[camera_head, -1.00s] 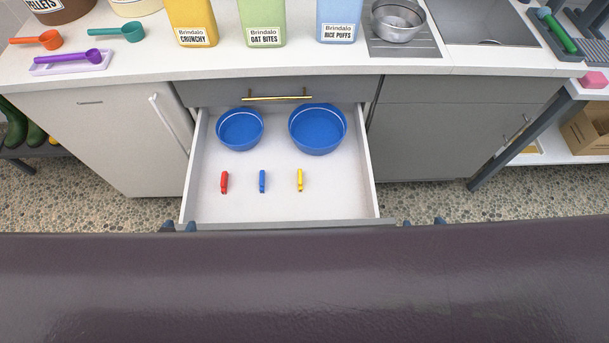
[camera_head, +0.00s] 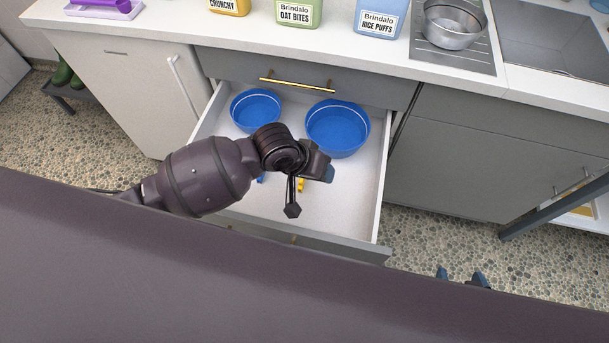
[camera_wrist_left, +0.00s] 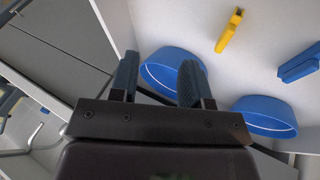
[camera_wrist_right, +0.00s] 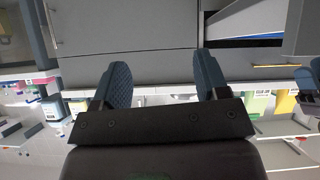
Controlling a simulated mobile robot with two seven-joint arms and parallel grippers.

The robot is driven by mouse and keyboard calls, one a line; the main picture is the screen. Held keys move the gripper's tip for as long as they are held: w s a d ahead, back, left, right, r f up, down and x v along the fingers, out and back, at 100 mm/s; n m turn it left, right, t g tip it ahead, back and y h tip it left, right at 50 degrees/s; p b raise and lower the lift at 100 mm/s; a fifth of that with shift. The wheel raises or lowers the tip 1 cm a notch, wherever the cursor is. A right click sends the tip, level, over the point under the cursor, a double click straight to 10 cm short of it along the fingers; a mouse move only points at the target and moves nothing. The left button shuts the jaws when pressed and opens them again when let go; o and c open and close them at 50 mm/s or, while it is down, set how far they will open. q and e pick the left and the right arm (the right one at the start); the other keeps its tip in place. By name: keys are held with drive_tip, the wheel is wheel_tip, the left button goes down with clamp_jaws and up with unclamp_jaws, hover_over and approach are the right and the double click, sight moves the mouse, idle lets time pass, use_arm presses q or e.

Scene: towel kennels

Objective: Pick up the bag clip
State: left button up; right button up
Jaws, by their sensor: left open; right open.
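The yellow bag clip (camera_head: 301,185) lies on the floor of the open drawer, partly covered by my left gripper; it shows whole in the left wrist view (camera_wrist_left: 229,31). A blue clip (camera_wrist_left: 300,63) lies beside it and is mostly hidden by my arm in the head view. The red clip is hidden behind my arm. My left gripper (camera_wrist_left: 158,76) is open and empty above the drawer, apart from the clips. My right gripper (camera_head: 462,279) is open and empty in front of the cabinet, right of the drawer; its fingers show in the right wrist view (camera_wrist_right: 163,78).
Two blue bowls (camera_head: 256,112) (camera_head: 340,130) stand at the back of the drawer (camera_head: 350,205). The counter (camera_head: 400,58) above holds food containers (camera_head: 379,17) and a metal bowl (camera_head: 453,24). The drawer's right part is clear.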

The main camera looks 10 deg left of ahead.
use_arm(q)
drive_tip(key=w+a+g+y+b, duration=0.1)
drive_tip(key=w+a+f+n+g+y+b, duration=0.1)
drive_tip(key=w+a+y, duration=0.1)
drive_tip(key=w+a+g+y+b, duration=0.1)
drive_tip(key=y, duration=0.1)
drive_tip(key=shift+w+a+f, duration=0.2)
drive_tip(key=shift+a+f, duration=0.15)
drive_tip(key=shift+f+b, duration=0.45)
drive_tip(key=shift+f, duration=0.15)
wheel_tip(320, 180, down, 4)
drive_tip(key=shift+r+b, duration=0.15)
drive_tip(key=shift+b, duration=0.5)
drive_tip(key=shift+f, duration=0.4)
wheel_tip(320, 180, down, 5)
drive_tip(key=b, duration=0.2)
drive_tip(key=shift+s+b, duration=0.1)
drive_tip(key=shift+b, duration=0.2)
drive_tip(key=shift+r, duration=0.1)
clamp_jaws()
use_arm(e)
wheel_tip(320, 180, down, 8)
drive_tip(key=s+g, duration=0.1)
drive_tip(key=shift+s, duration=0.25)
